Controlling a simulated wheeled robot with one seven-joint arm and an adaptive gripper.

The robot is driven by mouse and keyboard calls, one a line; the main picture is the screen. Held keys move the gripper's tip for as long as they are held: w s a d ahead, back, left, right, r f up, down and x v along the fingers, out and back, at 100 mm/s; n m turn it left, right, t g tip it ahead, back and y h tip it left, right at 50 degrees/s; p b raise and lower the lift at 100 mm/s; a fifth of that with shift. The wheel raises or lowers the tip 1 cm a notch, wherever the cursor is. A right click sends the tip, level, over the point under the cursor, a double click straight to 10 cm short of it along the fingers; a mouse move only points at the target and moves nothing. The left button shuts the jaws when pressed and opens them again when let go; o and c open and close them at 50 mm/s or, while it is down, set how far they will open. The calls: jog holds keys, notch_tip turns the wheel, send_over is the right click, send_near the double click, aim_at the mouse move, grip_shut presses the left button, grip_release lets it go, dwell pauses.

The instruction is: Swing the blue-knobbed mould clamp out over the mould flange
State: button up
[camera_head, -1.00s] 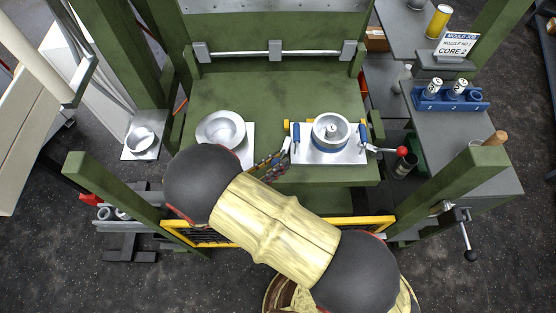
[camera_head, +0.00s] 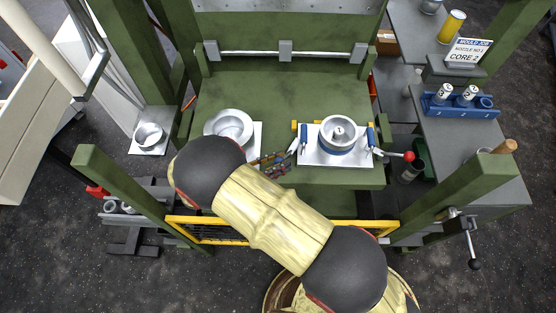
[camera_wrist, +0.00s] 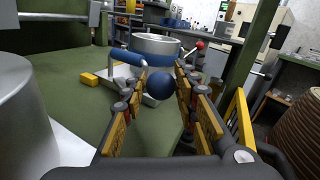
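The mould (camera_head: 338,131) is a round metal ring on a white plate at the right of the green press bed, and its flanged rim faces up. A blue knob (camera_wrist: 160,84) of the mould clamp shows in the wrist view, between my fingers, with the mould (camera_wrist: 156,43) behind it. A blue handle (camera_head: 303,134) stands at the plate's left side, and another blue handle (camera_head: 370,138) at its right. My gripper (camera_wrist: 160,88) is open, with its fingers on either side of the blue knob. In the head view my gripper (camera_head: 285,160) is left of the plate. Contact with the knob cannot be told.
A second metal bowl (camera_head: 230,125) sits on a plate to the left. A red-knobbed lever (camera_head: 409,156) sticks out right of the mould. Green posts and a yellow-framed guard (camera_head: 210,229) stand in front. A yellow block (camera_wrist: 90,79) lies near the handle.

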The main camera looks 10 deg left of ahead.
jog(key=o, duration=0.3)
jog(key=shift+a, duration=0.1)
jog(key=v, duration=0.7)
jog(key=shift+s+a, duration=0.15)
jog(key=shift+c, duration=0.2)
